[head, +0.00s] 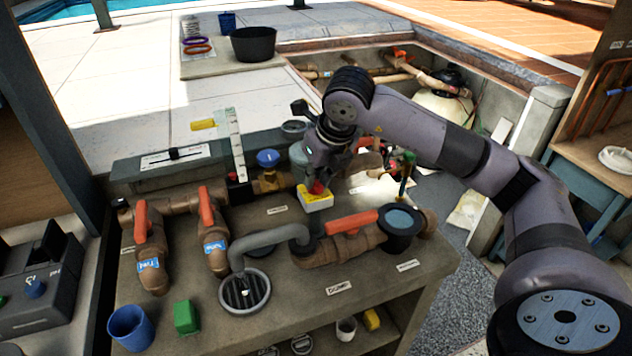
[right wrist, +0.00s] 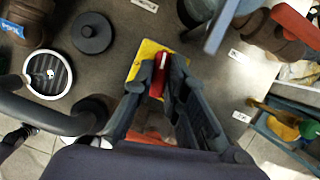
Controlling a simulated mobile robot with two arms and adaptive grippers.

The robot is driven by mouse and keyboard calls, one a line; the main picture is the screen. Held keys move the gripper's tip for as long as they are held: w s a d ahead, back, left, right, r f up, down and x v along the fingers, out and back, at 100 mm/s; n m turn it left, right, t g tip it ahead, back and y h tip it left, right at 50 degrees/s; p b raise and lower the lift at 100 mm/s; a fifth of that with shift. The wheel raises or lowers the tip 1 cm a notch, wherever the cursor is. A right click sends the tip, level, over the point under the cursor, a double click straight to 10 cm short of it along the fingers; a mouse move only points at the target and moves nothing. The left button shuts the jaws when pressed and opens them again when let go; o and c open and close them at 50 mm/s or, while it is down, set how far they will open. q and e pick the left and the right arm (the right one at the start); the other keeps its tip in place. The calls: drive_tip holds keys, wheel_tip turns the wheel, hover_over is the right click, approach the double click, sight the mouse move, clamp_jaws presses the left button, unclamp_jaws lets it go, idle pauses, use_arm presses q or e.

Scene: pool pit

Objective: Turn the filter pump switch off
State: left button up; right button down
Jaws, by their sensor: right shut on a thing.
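The filter pump switch is a red knob (right wrist: 159,80) with a pale stripe, on a yellow plate (right wrist: 145,55). In the head view its white and yellow box (head: 315,201) stands on the bench behind the grey curved pipe. My right gripper (head: 318,181) reaches down onto the knob from above. In the right wrist view the fingers of my right gripper (right wrist: 160,66) are closed on both sides of the red knob. The fingers hide part of the knob, and the plate's lettering is too small to read. My left gripper is not in view.
Brown pipes with orange-red handles (head: 207,208) stand left of the switch. The grey curved pipe (head: 265,238) and a round strainer (head: 245,291) are in front. A blue valve knob (head: 268,158) is close behind left. A blue cup (head: 130,326) and green block (head: 186,317) sit at the front left.

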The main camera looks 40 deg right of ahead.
drive_tip(key=n+y+b, duration=0.1)
drive_tip(key=n, duration=0.1)
drive_tip(key=shift+d+f+n+b, duration=0.1)
drive_tip(key=shift+f+n+b, duration=0.05)
drive_tip(key=shift+n+b, duration=0.25)
drive_tip(key=n+y, duration=0.1)
drive_tip(key=n, duration=0.2)
drive_tip(key=shift+n+b, duration=0.3)
drive_tip(key=n, duration=0.1)
drive_tip(key=n+g+y, duration=0.1)
drive_tip(key=n, duration=0.1)
drive_tip(key=shift+w+d+r+n, duration=0.1)
drive_tip(key=shift+r+n, duration=0.1)
drive_tip(key=shift+n, duration=0.1)
drive_tip(key=n+g+y+p, duration=0.1)
drive_tip(key=n+g, duration=0.1)
drive_tip(key=n, duration=0.3)
drive_tip(key=shift+w, duration=0.1)
drive_tip(key=shift+n, duration=0.3)
drive_tip(key=c, duration=1.6)
unclamp_jaws()
drive_tip(key=shift+d, duration=0.1)
